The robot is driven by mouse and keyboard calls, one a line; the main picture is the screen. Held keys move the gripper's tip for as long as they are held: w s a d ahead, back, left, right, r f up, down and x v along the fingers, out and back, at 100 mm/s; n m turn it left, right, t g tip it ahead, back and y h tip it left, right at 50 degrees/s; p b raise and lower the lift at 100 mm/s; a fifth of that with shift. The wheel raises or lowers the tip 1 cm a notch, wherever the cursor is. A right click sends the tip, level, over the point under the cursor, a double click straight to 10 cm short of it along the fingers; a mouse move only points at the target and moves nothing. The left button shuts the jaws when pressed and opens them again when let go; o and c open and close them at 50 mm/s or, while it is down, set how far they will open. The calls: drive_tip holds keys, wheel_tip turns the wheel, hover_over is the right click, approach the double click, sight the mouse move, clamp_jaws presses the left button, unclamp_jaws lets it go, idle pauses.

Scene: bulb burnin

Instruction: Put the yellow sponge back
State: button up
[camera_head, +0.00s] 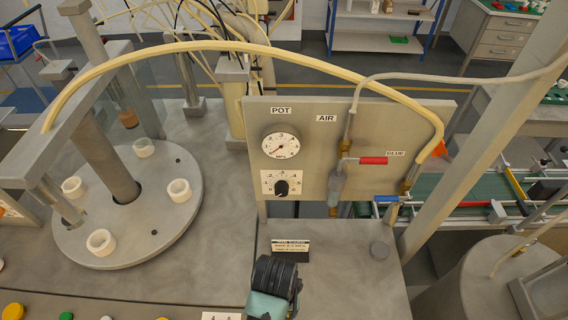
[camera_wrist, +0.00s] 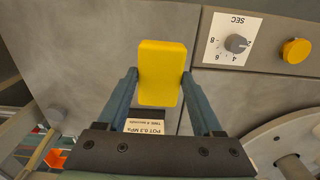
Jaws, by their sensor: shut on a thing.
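The yellow sponge (camera_wrist: 161,72) is an upright yellow block between the two fingers of my gripper (camera_wrist: 160,80) in the wrist view. The fingers are shut on its sides, and its far end sticks out past the fingertips. In the head view my gripper (camera_head: 272,288) is at the bottom centre, over the front of the grey bench. The sponge does not show there; my gripper seems to hide it. The gap between the sponge and the bench surface cannot be told.
A small label stand (camera_head: 290,249) is just behind my gripper. The gauge panel (camera_head: 340,215) rises behind it. A round turntable (camera_head: 150,235) with several white cups is to the left.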

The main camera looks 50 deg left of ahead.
drive_tip(key=f, duration=0.5)
drive_tip(key=shift+s+a, duration=0.2)
drive_tip(key=shift+s, duration=0.1)
drive_tip(key=shift+f+p, duration=0.3)
drive_tip(key=shift+f, duration=2.2)
drive_tip(key=shift+f, duration=0.1)
drive_tip(key=o, duration=1.2)
wheel_tip(320, 180, up, 12)
drive_tip(key=shift+r, duration=0.15)
